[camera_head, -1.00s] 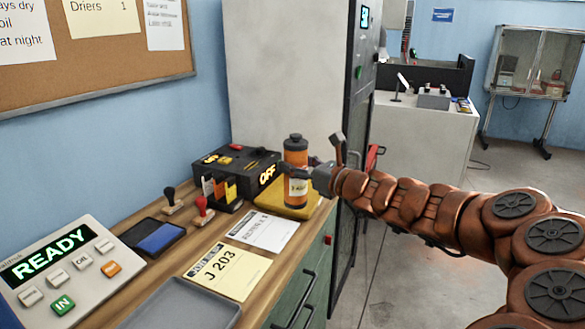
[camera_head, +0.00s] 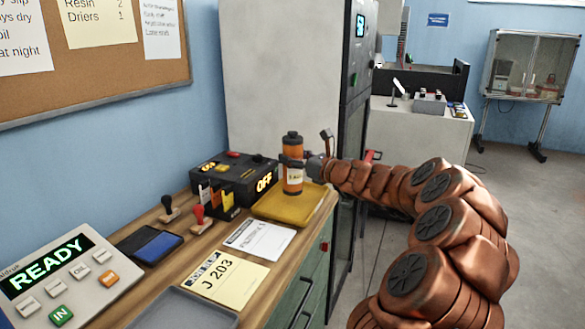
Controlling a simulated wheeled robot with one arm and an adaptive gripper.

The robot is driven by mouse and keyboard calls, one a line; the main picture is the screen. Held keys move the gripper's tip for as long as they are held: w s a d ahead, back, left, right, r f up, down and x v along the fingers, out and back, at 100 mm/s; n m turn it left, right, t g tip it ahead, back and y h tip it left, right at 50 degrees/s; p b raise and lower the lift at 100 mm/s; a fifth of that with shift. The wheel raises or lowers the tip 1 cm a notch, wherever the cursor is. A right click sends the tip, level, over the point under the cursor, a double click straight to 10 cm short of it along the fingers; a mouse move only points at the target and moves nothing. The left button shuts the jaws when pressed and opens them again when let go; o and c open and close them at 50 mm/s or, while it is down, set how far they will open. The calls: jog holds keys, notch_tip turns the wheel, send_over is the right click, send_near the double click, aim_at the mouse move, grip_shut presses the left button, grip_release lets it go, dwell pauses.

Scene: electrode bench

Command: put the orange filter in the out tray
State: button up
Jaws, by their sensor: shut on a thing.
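The orange filter (camera_head: 293,179) is an upright orange canister with a dark cap and a pale label. The filter's base appears a little above a yellow pad or shallow tray (camera_head: 283,208) at the bench's far right end. A grey tray (camera_head: 190,308) lies at the front of the bench, cut off by the lower picture edge; its visible part is empty. I can read no "out" label on either one.
A black box marked OFF (camera_head: 235,172) stands left of the filter. Two stamps (camera_head: 200,217), a blue ink pad (camera_head: 158,242), a white card (camera_head: 259,238), a yellow J 203 card (camera_head: 227,278) and a READY panel (camera_head: 52,280) crowd the bench. A tall grey cabinet (camera_head: 285,80) stands behind.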

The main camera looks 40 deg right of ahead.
aim_at(301, 171)
jog(key=shift+w+d, duration=0.15)
jog(key=shift+w, duration=0.1)
jog(key=shift+f, duration=1.75)
jog(key=shift+f, duration=0.1)
jog(key=o, duration=1.5)
jog(key=shift+s, duration=0.15)
jog(key=v, duration=1.1)
jog(key=shift+s+d+b, duration=0.1)
jog(key=shift+s+b, duration=0.2)
jog(key=shift+s, duration=0.05)
